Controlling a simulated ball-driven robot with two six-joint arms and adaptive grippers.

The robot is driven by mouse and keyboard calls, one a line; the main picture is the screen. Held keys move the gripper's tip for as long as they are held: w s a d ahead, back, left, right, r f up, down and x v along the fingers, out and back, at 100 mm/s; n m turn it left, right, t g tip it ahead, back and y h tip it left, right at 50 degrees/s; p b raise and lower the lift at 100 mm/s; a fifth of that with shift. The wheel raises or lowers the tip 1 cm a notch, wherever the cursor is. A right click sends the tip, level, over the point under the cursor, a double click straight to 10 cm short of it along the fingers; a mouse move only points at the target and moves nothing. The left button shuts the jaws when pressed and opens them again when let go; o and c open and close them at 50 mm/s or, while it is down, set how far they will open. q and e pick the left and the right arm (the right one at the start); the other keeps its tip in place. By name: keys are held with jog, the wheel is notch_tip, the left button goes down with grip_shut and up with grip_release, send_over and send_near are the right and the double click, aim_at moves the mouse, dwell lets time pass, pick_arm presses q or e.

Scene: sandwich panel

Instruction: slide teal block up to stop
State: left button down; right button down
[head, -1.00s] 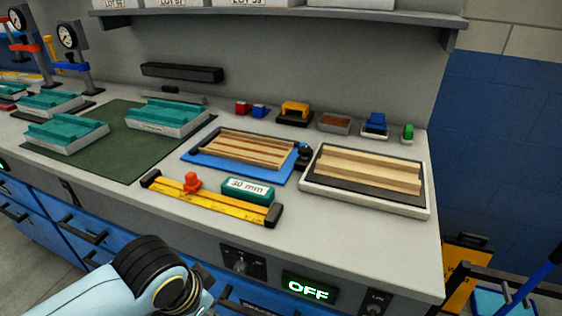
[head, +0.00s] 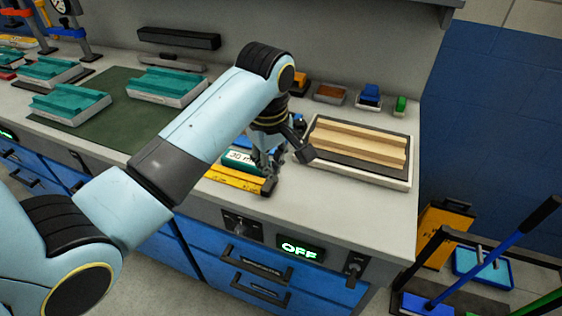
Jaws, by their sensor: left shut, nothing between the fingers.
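The teal block (head: 235,157) with its white "30 mm" label is in the head view. It lies along the far side of the yellow rule (head: 237,179) on the bench. My left arm and gripper hide much of it. My left gripper (head: 266,172) points down at the block's right end, near the rule's right end. It is shut and holds nothing. I cannot tell whether it touches the block. The orange-red stop on the rule is hidden behind my left arm. My right gripper is not in view.
A tray with wooden strips (head: 398,177) stands just right of the gripper. The blue-based panel is mostly hidden behind my arm. Teal-topped panels (head: 165,85) sit at the left, some on a green mat (head: 112,138). The bench front right of the gripper is clear.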

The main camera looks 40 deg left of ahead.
aim_at(297, 176)
pick_arm(q)
jog(key=w+r+n+g, duration=0.1)
jog(key=w+r+n, duration=0.2)
jog(key=w+n, duration=0.45)
jog(key=shift+m, duration=0.25)
jog(key=f, duration=0.7)
jog(key=w+d+f, duration=0.1)
jog(key=f, duration=0.2)
jog(key=shift+f+b, duration=0.3)
jog(key=a, duration=0.2)
jog(key=s+p, duration=0.1)
jog(key=shift+a+r, duration=0.3)
jog(key=shift+a, duration=0.1)
jog(key=shift+s+a, duration=0.15)
jog(key=shift+a, duration=0.4)
jog(key=shift+f, duration=0.1)
